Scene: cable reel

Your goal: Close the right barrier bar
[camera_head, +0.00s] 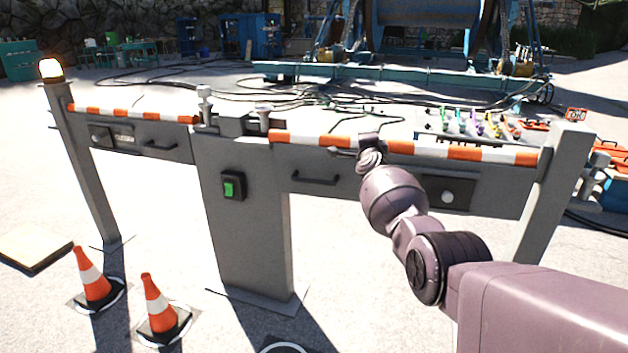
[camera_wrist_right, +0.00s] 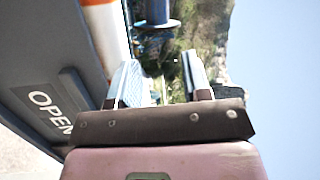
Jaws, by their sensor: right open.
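The right barrier bar (camera_head: 460,153), striped orange and white, lies level across the top of the right grey panel, from the centre post to the right post. Its striped end also shows in the right wrist view (camera_wrist_right: 106,30). My right gripper (camera_head: 368,143) is at the bar's middle, and my arm hides part of the bar there. In the right wrist view its two fingers (camera_wrist_right: 162,85) are apart with nothing between them, beside the bar and panel. I cannot tell whether a finger touches the bar. My left gripper is not in view.
The centre post (camera_head: 245,240) carries a green switch (camera_head: 233,186). The left barrier bar (camera_head: 130,112) is also level. Traffic cones (camera_head: 157,305) stand at front left. Cables and a large reel (camera_head: 425,12) lie behind the barrier.

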